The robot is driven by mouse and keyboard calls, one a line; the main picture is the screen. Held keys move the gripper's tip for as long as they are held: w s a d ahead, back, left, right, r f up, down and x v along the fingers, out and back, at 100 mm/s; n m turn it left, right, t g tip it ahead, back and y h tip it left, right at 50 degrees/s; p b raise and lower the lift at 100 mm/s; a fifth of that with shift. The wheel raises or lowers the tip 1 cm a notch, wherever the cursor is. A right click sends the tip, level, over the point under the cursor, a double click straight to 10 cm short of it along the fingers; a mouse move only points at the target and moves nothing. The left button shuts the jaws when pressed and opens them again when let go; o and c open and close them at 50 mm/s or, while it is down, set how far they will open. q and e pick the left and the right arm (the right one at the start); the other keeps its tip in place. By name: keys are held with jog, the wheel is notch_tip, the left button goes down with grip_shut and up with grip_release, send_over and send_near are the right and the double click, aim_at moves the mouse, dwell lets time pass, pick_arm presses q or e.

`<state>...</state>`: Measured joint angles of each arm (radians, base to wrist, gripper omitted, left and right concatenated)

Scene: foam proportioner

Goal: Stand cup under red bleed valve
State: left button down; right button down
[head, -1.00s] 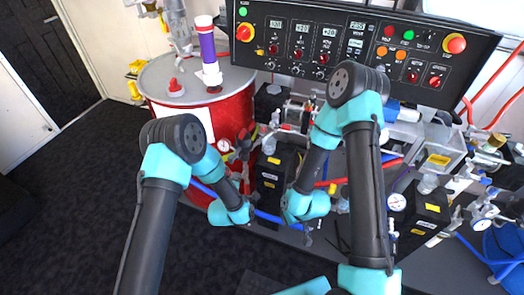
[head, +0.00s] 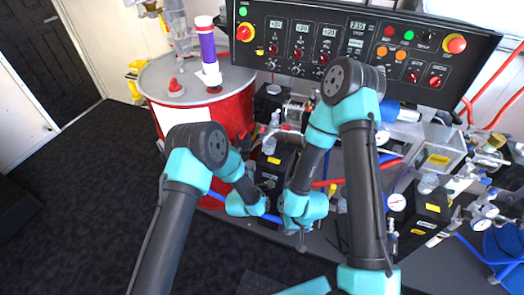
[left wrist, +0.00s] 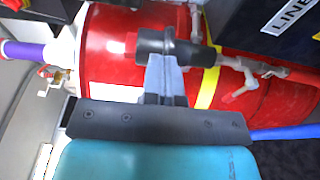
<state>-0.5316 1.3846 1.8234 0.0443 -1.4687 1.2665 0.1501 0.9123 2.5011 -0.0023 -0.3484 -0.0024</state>
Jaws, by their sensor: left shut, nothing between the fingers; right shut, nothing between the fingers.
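I cannot make out a cup in either view. In the left wrist view a small red-handled valve (left wrist: 240,92) sits on white pipework against a red drum; I cannot tell whether it is the red bleed valve. My left gripper (left wrist: 173,46) shows in front of the red drum, shut and empty. In the head view its wrist end is low in the middle, in front of the dark pump, and its fingertips are hard to make out. My right gripper (head: 302,240) points down just right of it, small and dark, shut and empty.
The red drum (head: 228,110) with a purple-and-white tube (head: 208,50) on top stands at the left. A black control panel (head: 345,50) spans the back. Dark pumps (head: 424,208), gauges and hoses crowd the right. The dark floor (head: 80,190) at the left is clear.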

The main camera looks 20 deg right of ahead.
pick_arm(q)
jog(key=x, duration=0.2)
jog(key=d+x, duration=0.1)
jog(key=x, duration=0.2)
jog(key=s+x, duration=0.1)
jog(key=x, duration=0.2)
jog(key=shift+w+d, duration=0.25)
jog(key=shift+d, duration=0.2)
jog(key=shift+w+d, duration=0.25)
jog(key=shift+d, duration=0.45)
